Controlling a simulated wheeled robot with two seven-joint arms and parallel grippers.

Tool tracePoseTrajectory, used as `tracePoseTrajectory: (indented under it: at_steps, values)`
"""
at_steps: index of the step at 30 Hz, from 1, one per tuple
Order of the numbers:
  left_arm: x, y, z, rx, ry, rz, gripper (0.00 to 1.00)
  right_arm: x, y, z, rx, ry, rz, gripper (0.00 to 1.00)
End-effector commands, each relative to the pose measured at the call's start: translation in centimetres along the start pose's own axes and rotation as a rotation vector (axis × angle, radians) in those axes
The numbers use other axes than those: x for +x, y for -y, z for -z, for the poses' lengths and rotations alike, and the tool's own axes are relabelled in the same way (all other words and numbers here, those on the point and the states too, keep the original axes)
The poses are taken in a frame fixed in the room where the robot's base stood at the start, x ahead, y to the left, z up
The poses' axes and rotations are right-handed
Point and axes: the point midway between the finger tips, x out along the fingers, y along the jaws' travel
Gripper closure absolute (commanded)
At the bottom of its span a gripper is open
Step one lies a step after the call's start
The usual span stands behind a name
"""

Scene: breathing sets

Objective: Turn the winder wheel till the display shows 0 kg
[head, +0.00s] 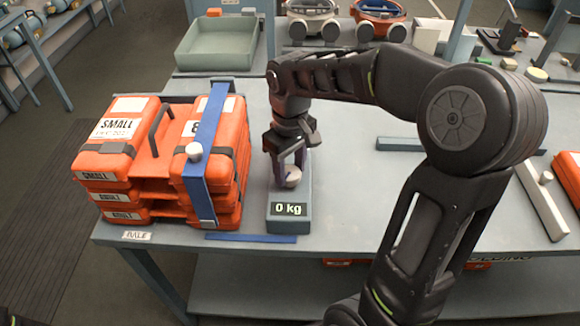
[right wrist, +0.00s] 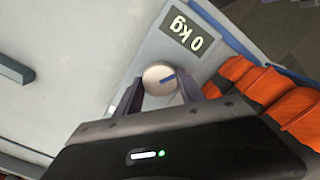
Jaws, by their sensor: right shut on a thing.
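The winder is a grey-blue box (head: 290,228) near the table's front edge. Its display (head: 289,209) reads 0 kg; the display in the right wrist view (right wrist: 187,31) also reads 0 kg. The winder wheel is a small pale round knob (head: 293,178) on top of the box. In the right wrist view the wheel (right wrist: 157,75) shows a blue mark on its face. My right gripper (head: 290,170) points down over the box and is shut on the wheel, one finger on each side. My left gripper is not in view.
Left of the winder is a stack of orange cases (head: 110,170) with a blue strap (head: 208,140) around it. A blue strip (head: 250,239) lies at the front edge. A green tray (head: 215,45) stands behind. The table between winder and my right arm is clear.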

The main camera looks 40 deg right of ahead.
Motion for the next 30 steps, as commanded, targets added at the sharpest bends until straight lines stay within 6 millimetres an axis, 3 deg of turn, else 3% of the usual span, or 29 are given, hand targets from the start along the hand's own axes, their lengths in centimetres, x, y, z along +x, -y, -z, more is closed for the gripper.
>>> tracePoseTrajectory:
  at_steps: [15,30]
  values:
    - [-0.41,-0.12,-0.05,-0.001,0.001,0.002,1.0,-0.09,-0.03,0.08,-0.42,-0.002,-0.001,0.95]
    - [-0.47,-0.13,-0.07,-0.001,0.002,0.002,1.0,-0.06,-0.04,0.08,-0.523,-0.002,-0.001,0.95]
